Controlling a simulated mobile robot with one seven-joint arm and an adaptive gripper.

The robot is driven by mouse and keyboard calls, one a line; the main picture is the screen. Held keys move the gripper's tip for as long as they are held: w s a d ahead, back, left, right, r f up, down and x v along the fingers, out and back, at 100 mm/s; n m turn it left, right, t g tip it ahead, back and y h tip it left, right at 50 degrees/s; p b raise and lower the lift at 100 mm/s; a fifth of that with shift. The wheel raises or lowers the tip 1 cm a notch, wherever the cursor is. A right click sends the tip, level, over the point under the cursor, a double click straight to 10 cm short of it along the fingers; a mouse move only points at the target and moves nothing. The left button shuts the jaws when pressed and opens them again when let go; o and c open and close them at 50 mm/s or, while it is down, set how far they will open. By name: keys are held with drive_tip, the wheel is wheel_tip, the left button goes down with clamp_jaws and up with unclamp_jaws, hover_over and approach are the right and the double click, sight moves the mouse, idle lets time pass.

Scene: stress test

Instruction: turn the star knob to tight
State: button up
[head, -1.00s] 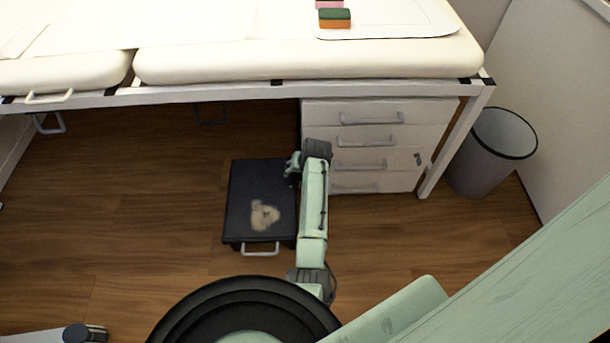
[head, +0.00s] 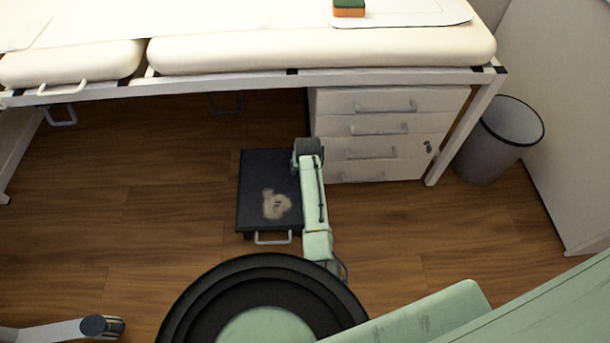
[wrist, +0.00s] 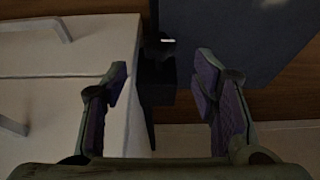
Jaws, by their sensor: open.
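In the wrist view my gripper (wrist: 161,72) is open, its two purple-padded fingers spread apart. A small dark knob-like part (wrist: 158,45) with a bright highlight shows between and beyond the fingertips. It may be the star knob, but its shape and any tight marking are too dark to read. It sits by a dark block and post (wrist: 157,88), apart from both fingers. In the head view my arm reaches to the right edge of a black step stool (head: 262,170); the fingers and any knob there are hidden by the arm.
A white drawer cabinet (head: 385,150) stands right behind my arm, under a padded couch (head: 320,50); its front also fills the left of the wrist view (wrist: 60,100). A grey bin (head: 498,140) stands at the right. Wooden floor left of the stool is clear.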

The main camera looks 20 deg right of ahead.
drive_tip(key=shift+b+x, duration=3.6)
drive_tip(key=shift+b, duration=0.25)
drive_tip(key=shift+r, duration=0.1)
drive_tip(key=shift+c, duration=0.5)
drive_tip(key=c, duration=1.1)
drive_tip(key=shift+o, duration=0.2)
